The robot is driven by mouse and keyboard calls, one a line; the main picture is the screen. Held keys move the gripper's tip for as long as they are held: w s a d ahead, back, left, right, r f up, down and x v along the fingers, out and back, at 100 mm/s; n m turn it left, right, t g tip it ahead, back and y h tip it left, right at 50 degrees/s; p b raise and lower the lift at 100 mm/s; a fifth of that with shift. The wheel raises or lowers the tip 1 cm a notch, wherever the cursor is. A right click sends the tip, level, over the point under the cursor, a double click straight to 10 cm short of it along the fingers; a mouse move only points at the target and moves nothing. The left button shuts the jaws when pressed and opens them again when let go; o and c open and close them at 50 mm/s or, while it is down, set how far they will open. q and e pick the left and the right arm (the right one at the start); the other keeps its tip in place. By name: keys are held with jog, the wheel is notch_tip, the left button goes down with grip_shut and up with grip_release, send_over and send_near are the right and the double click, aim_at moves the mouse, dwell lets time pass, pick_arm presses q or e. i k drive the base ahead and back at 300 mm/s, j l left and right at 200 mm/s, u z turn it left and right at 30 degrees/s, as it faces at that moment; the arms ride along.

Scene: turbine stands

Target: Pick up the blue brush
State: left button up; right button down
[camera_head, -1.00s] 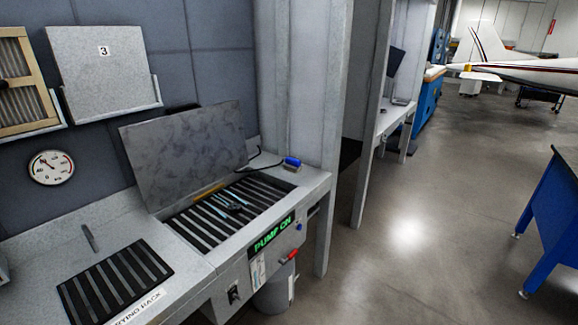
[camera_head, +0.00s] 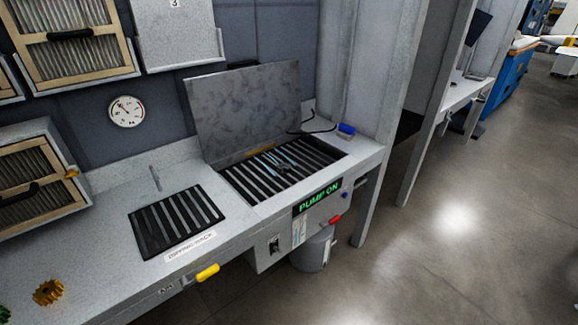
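A small blue item (camera_head: 346,130), possibly the blue brush, sits on the grey ledge at the right of the slatted wash basin (camera_head: 322,160). It is too small to make out bristles. A thin black hose or cable (camera_head: 318,131) runs close to it. Some pale bluish tools (camera_head: 283,163) lie on the basin's slats, their kind unclear. Neither of my grippers shows in the head view.
The basin's grey lid (camera_head: 243,112) stands open. A glowing pump sign (camera_head: 318,196) marks the front. A grey bin (camera_head: 313,250) stands below. Floor is open at right.

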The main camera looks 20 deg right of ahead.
aim_at(346, 132)
jog(key=i+l, duration=0.15)
jog(key=l, duration=0.2)
jog(key=i+l, duration=0.15)
jog(key=l, duration=0.15)
jog(key=i+l, duration=0.1)
jog(key=l, duration=0.25)
jog(key=i+l, duration=0.15)
jog(key=l, duration=0.15)
jog(key=i+l, duration=0.15)
jog(key=l, duration=0.2)
